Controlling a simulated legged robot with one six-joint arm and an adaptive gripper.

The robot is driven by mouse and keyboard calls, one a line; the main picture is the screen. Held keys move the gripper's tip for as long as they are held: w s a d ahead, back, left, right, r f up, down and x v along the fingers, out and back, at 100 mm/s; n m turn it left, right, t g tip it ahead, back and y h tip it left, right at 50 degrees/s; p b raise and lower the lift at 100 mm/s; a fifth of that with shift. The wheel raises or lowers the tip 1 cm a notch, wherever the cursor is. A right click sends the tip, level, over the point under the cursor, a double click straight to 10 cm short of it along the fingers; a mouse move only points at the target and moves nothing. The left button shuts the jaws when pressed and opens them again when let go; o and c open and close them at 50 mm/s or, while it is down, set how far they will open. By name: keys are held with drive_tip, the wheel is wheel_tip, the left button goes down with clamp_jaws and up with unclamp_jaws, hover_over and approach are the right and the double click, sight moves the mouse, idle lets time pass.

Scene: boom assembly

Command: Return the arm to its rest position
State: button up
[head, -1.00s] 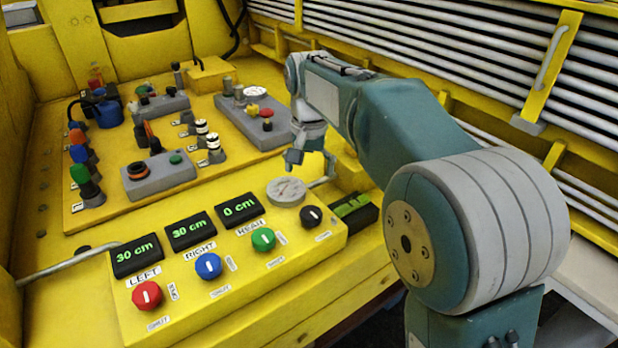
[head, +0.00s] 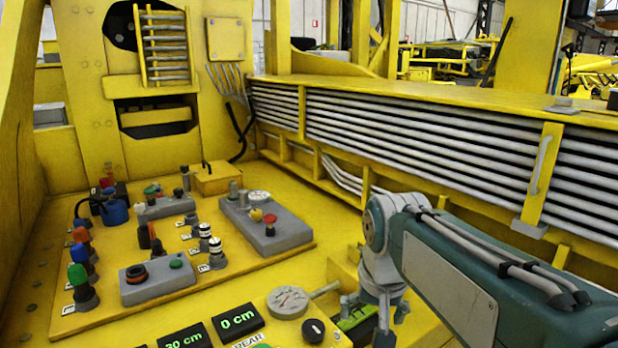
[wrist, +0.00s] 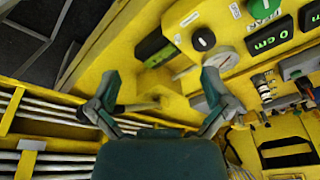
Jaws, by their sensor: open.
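My gripper (head: 374,316) hangs pointing down beside the right end of the yellow control panel in the head view, partly cut off by the lower edge. In the wrist view my gripper (wrist: 160,88) is open and its two fingers stand wide apart. Nothing is between them. My grey-green arm comes in from the lower right of the head view. The round gauge (head: 288,301) and black knob (head: 314,331) lie left of the gripper, apart from it.
Several buttons and switches stand on the yellow panel, including a grey box with a red button (head: 268,226). Displays (head: 238,320) sit at the panel's front. A bank of grey pipes (head: 420,140) on yellow framing runs behind the arm.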

drive_tip(key=s+d+f+t, duration=0.1)
drive_tip(key=s+d+f, duration=0.1)
drive_tip(key=s, duration=0.5)
drive_tip(key=s+d+f+n+t, duration=0.1)
drive_tip(key=s+d+f+t, duration=0.1)
drive_tip(key=s, duration=0.4)
drive_tip(key=shift+s+d+f, duration=0.4)
drive_tip(key=shift+d+f, duration=0.45)
drive_tip(key=shift+c, duration=0.3)
drive_tip(key=c, duration=0.5)
drive_tip(key=shift+a, duration=0.1)
drive_tip(key=shift+c, duration=0.2)
